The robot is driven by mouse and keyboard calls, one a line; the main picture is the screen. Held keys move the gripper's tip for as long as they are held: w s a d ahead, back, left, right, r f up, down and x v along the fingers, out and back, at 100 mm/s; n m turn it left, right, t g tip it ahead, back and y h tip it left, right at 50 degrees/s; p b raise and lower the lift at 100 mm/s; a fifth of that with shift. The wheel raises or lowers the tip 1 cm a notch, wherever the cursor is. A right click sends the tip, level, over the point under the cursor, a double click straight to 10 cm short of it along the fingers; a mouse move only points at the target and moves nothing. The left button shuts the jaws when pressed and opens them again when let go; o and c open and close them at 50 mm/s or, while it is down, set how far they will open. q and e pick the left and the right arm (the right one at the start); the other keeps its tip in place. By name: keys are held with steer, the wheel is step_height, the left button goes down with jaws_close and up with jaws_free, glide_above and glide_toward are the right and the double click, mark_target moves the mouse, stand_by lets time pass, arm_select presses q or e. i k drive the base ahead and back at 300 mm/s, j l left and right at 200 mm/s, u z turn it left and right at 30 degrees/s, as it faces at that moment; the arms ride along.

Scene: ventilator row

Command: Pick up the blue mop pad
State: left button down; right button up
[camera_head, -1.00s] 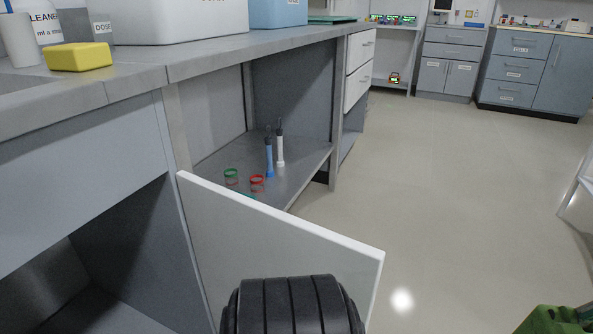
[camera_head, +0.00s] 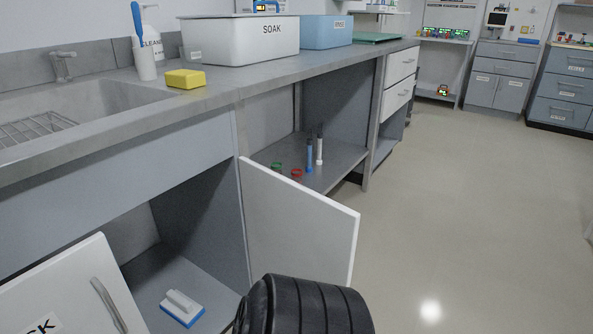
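A small item with a white top, a raised white grip and a blue underside (camera_head: 182,308) lies on the floor of the open cabinet under the sink, at the bottom left. It is the nearest match I see to a blue mop pad, but I cannot tell for sure. A small flat blue thing (camera_head: 528,41) lies on a far counter at the upper right, too small to identify. Neither gripper shows; a black ribbed part of mine fills the bottom middle and may hide part of the cabinet.
Two white cabinet doors stand open, one at bottom left (camera_head: 68,290) and one in the middle (camera_head: 300,222). The counter holds a yellow sponge (camera_head: 185,79), a white SOAK tub (camera_head: 238,38) and a blue tub (camera_head: 326,32). The floor (camera_head: 455,200) at right is clear.

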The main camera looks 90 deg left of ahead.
mark_target(179, 306)
steer(key=u, duration=3.75)
